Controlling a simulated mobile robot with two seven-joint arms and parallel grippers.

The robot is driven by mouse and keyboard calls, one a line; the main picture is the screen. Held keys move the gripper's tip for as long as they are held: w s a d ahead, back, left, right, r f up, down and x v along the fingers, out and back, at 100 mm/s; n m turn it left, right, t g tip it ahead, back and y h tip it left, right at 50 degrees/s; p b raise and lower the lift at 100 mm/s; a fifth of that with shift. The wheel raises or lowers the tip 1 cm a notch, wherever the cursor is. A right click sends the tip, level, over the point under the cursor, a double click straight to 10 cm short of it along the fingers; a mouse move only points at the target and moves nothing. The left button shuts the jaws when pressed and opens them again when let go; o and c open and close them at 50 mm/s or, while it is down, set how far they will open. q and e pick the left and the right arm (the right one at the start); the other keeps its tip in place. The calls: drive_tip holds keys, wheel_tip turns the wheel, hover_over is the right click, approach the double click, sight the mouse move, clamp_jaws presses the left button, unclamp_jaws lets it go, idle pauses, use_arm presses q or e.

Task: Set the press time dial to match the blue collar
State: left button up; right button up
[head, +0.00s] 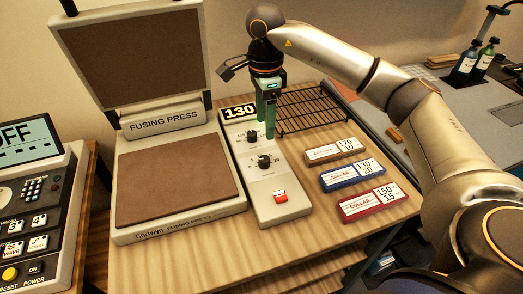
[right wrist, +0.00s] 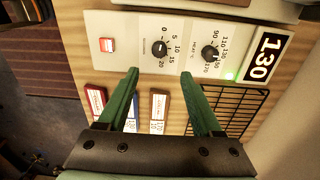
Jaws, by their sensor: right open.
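The fusing press control panel (head: 262,205) stands right of the press. Its press time dial (right wrist: 160,48) is a black knob with a 0 to 20 scale; it also shows in the head view (head: 264,161). I cannot surely read its pointer. The blue card (head: 352,176) reads 130 and 20; its name is too small to read. It is partly hidden behind a finger in the right wrist view (right wrist: 131,125). My right gripper (head: 266,130) is open and empty above the panel, its green fingertips apart (right wrist: 160,73). My left gripper is not in view.
The heat dial (right wrist: 209,53) sits beside the time dial, near the display (head: 240,111) reading 130. A red button (head: 280,196) is at the panel's front. A brown card (head: 335,150), a red card (head: 372,203) and a wire rack (head: 315,108) lie to the right.

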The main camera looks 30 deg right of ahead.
sight(264, 158)
wheel_tip(264, 158, down, 11)
drive_tip(key=shift+s+a+f+p, duration=0.1)
drive_tip(key=shift+p, duration=0.4)
drive_tip(key=shift+c, duration=0.3)
clamp_jaws()
